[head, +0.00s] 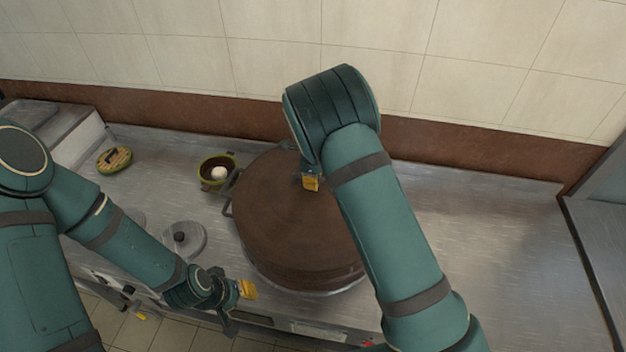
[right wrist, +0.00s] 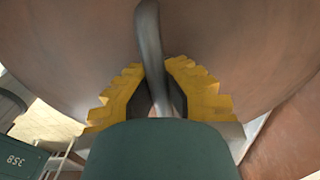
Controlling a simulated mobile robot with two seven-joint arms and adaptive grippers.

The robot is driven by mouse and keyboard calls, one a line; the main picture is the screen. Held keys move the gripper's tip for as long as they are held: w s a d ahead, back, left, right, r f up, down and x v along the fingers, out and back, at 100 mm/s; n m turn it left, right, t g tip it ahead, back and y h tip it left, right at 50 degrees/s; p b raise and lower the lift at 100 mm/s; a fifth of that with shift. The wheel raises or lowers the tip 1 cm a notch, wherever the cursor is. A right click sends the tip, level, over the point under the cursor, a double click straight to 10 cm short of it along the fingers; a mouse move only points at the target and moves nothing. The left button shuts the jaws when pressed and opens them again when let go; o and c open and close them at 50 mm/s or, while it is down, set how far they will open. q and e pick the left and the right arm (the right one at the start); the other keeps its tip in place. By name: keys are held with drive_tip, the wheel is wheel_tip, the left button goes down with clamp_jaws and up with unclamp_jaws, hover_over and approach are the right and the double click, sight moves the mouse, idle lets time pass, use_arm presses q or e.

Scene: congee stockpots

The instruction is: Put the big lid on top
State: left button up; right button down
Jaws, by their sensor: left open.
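The big lid (head: 275,215) is a wide, round brown disc over the middle of the counter. It appears to cover a big pot, whose metal rim (head: 300,290) shows along its lower edge. I cannot tell whether the lid rests fully on it. My right gripper (head: 311,183) is over the lid, partly hidden by my right arm. In the right wrist view its yellow fingers (right wrist: 160,95) close in on both sides of the lid's grey bar handle (right wrist: 149,45). My left gripper (head: 235,290) is open and empty near the counter's front edge.
A smaller grey lid with a dark knob (head: 184,238) lies left of the big pot. A green bowl with something white inside (head: 217,171) and a round yellow-green item (head: 114,160) stand further back. The counter right of my right arm (head: 480,220) is clear.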

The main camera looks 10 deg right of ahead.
drive_tip(key=shift+f, duration=0.1)
drive_tip(key=c, duration=1.4)
unclamp_jaws()
drive_tip(key=shift+r+p, duration=2.25)
drive_tip(key=shift+r, duration=0.65)
drive_tip(key=shift+r+p, duration=0.6)
drive_tip(key=shift+r, duration=2)
